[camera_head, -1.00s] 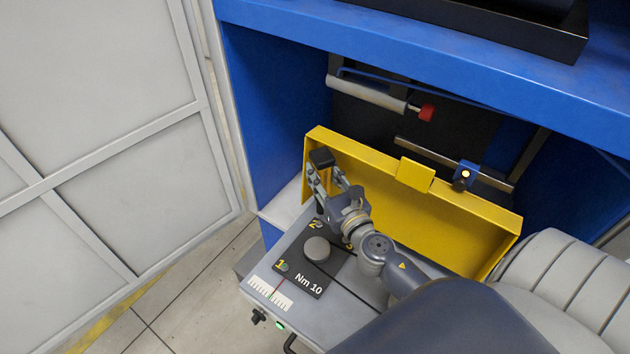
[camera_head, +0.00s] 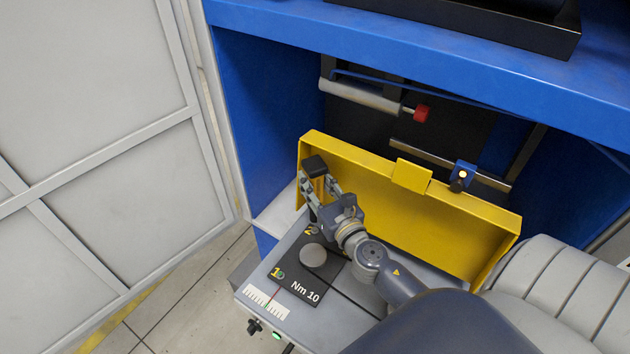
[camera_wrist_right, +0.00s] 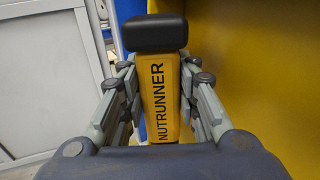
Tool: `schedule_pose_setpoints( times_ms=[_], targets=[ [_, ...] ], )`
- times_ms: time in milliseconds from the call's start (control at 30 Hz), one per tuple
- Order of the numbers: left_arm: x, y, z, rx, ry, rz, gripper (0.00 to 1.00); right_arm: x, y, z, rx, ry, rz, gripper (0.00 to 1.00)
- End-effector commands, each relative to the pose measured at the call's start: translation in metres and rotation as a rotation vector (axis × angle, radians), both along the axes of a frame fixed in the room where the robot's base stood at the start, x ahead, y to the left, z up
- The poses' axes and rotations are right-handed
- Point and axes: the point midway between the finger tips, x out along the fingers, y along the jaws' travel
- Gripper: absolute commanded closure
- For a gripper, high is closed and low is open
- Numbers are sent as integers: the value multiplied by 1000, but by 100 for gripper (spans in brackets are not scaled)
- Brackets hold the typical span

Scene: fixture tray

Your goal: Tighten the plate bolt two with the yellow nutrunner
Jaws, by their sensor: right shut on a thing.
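My right gripper (camera_head: 318,190) is shut on the yellow nutrunner, which has a black cap (camera_head: 314,166). In the right wrist view the nutrunner body (camera_wrist_right: 164,95) stands between the fingers, its lettering facing the camera. The gripper is over the far left part of the dark plate (camera_head: 310,285), close to the yellow 2 mark (camera_head: 312,230). The nutrunner's lower end and bolt two are hidden or too small to tell, so I cannot see whether they touch. My left gripper is out of view.
A raised yellow lid (camera_head: 390,210) stands close behind my right gripper. A round grey knob (camera_head: 313,257) is on the plate. A red-tipped cylinder (camera_head: 375,98) and a blue-clamped rail (camera_head: 430,162) are behind the lid. A grey panel (camera_head: 90,120) stands left.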

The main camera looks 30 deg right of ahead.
Motion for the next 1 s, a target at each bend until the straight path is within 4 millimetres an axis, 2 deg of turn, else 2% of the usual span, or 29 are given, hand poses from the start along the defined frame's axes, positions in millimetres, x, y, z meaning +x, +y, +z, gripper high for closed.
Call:
schedule_pose_setpoints(
  times_ms=[33,500,1000],
  targets=[
    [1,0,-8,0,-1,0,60,0,0,-6,0,-3,0,99],
    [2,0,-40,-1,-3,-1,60,0,0,-40,0,-2,0,99],
    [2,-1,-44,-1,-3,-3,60,0,0,-44,1,-3,0,99]
  ],
)
